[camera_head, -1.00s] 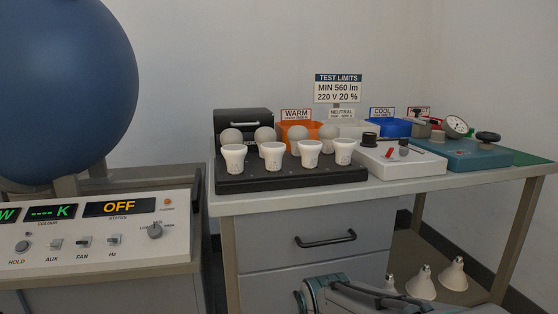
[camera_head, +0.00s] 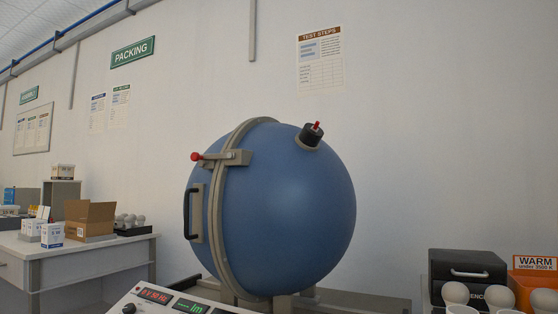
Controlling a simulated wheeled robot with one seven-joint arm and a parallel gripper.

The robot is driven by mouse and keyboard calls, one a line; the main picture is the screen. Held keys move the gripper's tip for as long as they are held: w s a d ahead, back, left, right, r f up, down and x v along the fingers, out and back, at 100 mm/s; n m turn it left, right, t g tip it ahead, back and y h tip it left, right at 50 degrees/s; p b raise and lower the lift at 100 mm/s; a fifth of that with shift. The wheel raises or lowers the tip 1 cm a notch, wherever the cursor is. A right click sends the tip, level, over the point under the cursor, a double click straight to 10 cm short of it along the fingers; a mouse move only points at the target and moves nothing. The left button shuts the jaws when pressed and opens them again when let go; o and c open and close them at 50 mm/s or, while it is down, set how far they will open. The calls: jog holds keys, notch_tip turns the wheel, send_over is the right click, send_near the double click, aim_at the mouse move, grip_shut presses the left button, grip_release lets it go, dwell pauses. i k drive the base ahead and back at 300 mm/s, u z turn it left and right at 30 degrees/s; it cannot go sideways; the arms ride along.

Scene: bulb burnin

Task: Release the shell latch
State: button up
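The large blue sphere (camera_head: 290,210) stands in the middle of the head view, with a grey flange ring (camera_head: 222,215) around its left part. The shell latch (camera_head: 222,158) sits across the ring at the upper left, a grey bracket and lever with a red knob (camera_head: 196,157) pointing left. The two shell halves look closed together at the ring. A black handle (camera_head: 187,213) is on the left half, below the latch. My gripper is out of view.
A control panel (camera_head: 165,299) stands in front of the sphere, low in view. A packing table (camera_head: 90,250) with boxes is at the left. A black case (camera_head: 467,268) and bulbs are at the lower right. A black fitting with a red tip (camera_head: 312,135) tops the sphere.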

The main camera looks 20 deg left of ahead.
aim_at(194, 156)
jog(key=u, duration=1.35)
